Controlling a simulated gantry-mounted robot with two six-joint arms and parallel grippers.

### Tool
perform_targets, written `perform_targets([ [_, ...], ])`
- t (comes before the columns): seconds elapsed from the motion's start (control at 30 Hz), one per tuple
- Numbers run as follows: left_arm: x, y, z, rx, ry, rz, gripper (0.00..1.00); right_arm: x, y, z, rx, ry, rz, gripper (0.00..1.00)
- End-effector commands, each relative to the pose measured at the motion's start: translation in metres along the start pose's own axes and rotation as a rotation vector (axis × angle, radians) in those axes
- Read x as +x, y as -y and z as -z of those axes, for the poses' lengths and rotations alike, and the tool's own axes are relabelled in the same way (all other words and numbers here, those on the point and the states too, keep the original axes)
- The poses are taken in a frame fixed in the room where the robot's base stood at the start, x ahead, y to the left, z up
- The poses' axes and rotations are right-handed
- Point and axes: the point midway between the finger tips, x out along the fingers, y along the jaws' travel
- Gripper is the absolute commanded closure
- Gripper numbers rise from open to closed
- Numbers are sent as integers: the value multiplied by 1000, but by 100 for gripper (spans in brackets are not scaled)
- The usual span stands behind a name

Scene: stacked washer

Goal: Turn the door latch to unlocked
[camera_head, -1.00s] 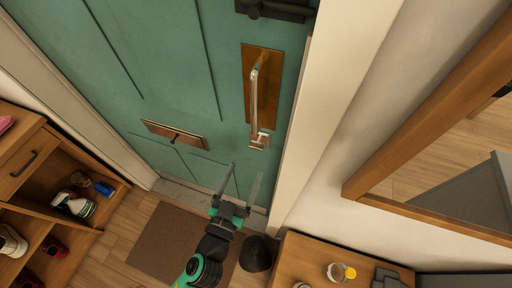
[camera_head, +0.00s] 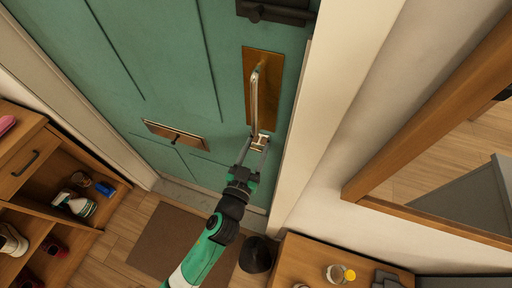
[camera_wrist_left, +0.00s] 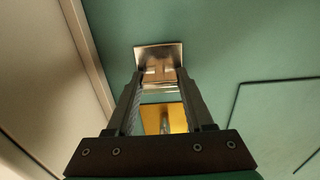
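The teal door (camera_head: 170,60) carries a tall brass plate (camera_head: 262,62) with a long pull handle (camera_head: 255,95). Just below the handle is a small metal latch (camera_head: 259,138) with a square plate. In the left wrist view the latch plate (camera_wrist_left: 160,55) shows with a raised turn piece at its lower part. My left gripper (camera_head: 254,149) is open, with its fingertips at the latch. In the left wrist view the fingers (camera_wrist_left: 158,84) stand on either side of the turn piece, with a gap between them. Whether they touch it I cannot tell. My right gripper is not in view.
A brass letter plate (camera_head: 176,134) is on the door to the left, and a dark lock (camera_head: 275,10) is above. The white door frame (camera_head: 325,80) is close on the right. A shoe shelf (camera_head: 50,165) stands left, and a wooden cabinet (camera_head: 315,262) stands lower right.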

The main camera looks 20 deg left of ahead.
Motion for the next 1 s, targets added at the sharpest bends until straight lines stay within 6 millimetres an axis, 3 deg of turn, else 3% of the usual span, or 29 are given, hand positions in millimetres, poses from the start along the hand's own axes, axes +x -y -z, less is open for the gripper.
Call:
perform_targets([
  [0.03, 0, 0, 0, 0, 0, 0, 64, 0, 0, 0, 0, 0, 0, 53],
  [0.23, 0, 0, 0, 0, 0, 0, 100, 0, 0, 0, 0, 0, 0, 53],
  [0.67, 0, 0, 0, 74, 0, 0, 100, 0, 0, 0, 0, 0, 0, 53],
  [1.0, 0, -1, 0, 325, 1, -1, 100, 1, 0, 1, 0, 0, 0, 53],
])
